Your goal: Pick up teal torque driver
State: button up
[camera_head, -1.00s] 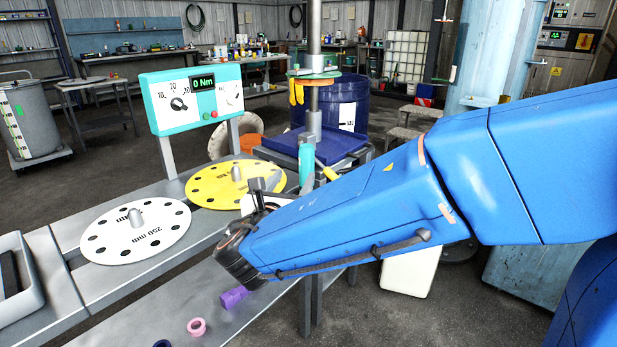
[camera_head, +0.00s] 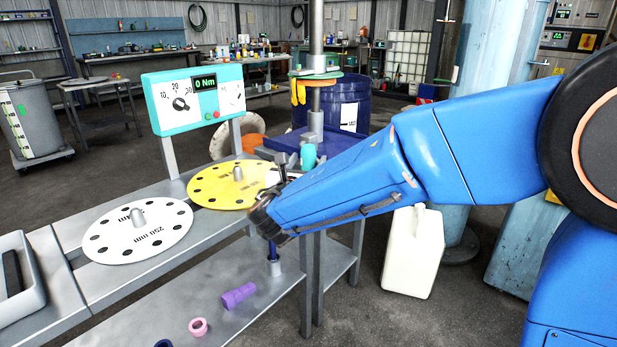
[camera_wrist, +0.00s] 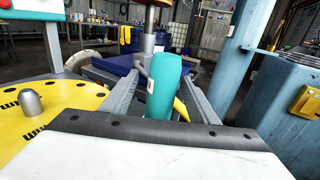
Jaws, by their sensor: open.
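The teal torque driver (camera_head: 308,157) stands upright in front of the blue platform in the head view, its lower part hidden by my arm. In the wrist view the driver (camera_wrist: 165,86) is a teal cylinder showing between the two grey fingers of my gripper (camera_wrist: 163,76). The fingers are apart, with space on both sides of the driver. I cannot tell how deep it sits between them. In the head view my gripper (camera_head: 284,168) is at the bench's right end, mostly hidden by my wrist.
A yellow disc (camera_head: 232,184) and a white disc (camera_head: 137,231) lie on the bench, left of my gripper. A torque display (camera_head: 194,97) stands behind them. The blue platform (camera_head: 270,139) and column (camera_head: 316,40) are close behind the driver. A purple piece (camera_head: 238,296) lies on the lower shelf.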

jog(key=w, duration=0.2)
jog(key=w+d, duration=0.1)
jog(key=w, duration=0.1)
jog(key=shift+f, duration=0.1)
jog(key=shift+s, duration=0.1)
jog(key=c, duration=1.3)
jog(key=shift+o, duration=0.2)
